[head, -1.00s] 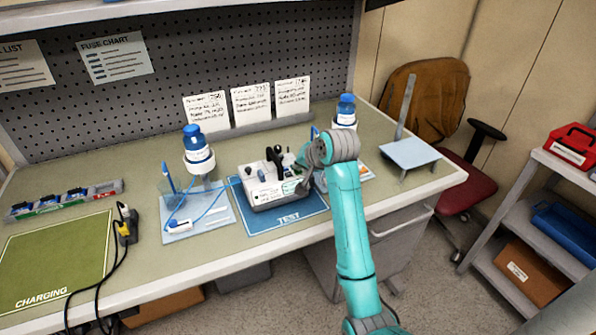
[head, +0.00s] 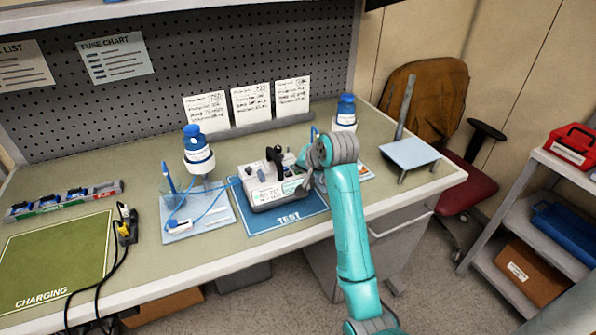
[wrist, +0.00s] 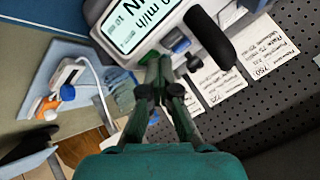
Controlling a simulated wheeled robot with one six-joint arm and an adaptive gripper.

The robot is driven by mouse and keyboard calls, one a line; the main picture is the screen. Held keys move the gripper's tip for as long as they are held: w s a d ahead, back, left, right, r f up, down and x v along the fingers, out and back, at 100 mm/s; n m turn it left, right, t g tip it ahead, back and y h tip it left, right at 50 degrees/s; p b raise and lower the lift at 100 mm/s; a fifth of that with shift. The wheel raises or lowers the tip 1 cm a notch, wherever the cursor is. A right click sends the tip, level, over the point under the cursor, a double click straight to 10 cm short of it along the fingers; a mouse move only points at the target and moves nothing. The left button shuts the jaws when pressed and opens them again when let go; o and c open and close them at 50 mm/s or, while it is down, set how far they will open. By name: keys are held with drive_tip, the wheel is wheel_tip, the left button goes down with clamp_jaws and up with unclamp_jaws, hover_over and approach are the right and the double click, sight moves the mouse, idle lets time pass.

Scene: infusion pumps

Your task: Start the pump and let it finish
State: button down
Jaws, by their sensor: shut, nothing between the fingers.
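The pump (head: 268,193), a pale grey box with a black handle (head: 275,158) on top, stands on the blue TEST mat (head: 292,226). A green button (wrist: 149,57) and a blue button (wrist: 181,45) sit beside the screen. My gripper (wrist: 160,62) is shut and empty, its fingertips at or just in front of the panel by the green button, partly covering it. I cannot tell whether they touch. In the head view my wrist hides the pump's right end.
A stand with a blue-capped bottle (head: 193,137) and tubing stands left of the pump; another blue-capped bottle (head: 346,106) stands behind my arm. Cards (head: 251,103) stand at the back. A grey stand (head: 411,153) is at right. The green CHARGING mat (head: 60,262) is clear.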

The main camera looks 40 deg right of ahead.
sight(300, 173)
drive_tip(key=shift+r, duration=0.85)
drive_tip(key=shift+r, duration=2.5)
